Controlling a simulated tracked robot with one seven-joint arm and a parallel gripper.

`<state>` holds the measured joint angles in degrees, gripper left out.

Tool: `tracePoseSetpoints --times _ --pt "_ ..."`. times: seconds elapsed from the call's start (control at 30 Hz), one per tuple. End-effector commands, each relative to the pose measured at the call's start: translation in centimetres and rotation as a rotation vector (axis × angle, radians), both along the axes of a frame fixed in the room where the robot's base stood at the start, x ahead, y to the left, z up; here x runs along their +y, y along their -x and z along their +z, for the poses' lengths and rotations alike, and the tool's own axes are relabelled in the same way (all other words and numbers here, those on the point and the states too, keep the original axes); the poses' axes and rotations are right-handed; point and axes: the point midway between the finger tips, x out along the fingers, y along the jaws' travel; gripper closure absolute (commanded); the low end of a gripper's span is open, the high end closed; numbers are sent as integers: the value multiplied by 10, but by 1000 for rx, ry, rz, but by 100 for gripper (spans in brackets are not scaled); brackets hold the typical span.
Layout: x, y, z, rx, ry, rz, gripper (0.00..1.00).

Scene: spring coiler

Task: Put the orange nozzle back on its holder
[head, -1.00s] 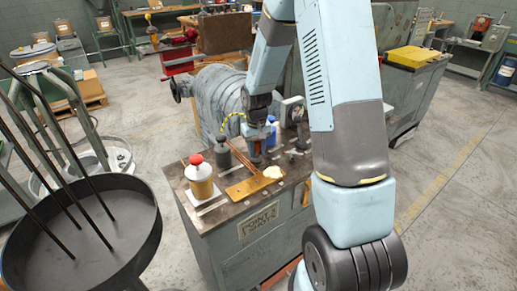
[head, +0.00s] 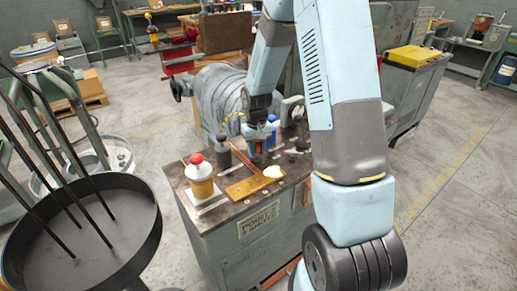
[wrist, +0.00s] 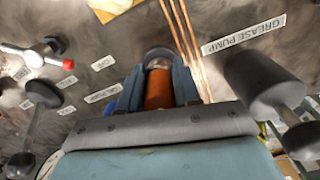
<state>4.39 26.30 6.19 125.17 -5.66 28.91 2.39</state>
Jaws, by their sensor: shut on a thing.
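My gripper (wrist: 158,88) is shut on the orange nozzle (wrist: 158,92). The nozzle sits between the two blue-grey fingers, with a grey metal ring at its far end. In the head view my gripper (head: 257,146) hangs fingers-down above the bench top, behind a flat brass-coloured plate, with a bit of the orange nozzle (head: 258,150) showing. I cannot tell whether the nozzle touches anything. I cannot pick out its holder with certainty in either view.
The bench (head: 223,214) carries a red-capped bottle (head: 199,180), a dark can (head: 223,155) and the brass-coloured plate (head: 243,188). In the wrist view, copper pipes (wrist: 182,35), a grease pump (wrist: 262,85) and a red-tipped valve handle (wrist: 45,52) surround the gripper.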

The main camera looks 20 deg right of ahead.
Motion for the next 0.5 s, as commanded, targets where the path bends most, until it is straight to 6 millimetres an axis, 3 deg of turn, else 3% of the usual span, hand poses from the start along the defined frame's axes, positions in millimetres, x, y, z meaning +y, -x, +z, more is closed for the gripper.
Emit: tracePoseSetpoints --times 0.5 --pt "0 0 -5 0 0 -1 100"
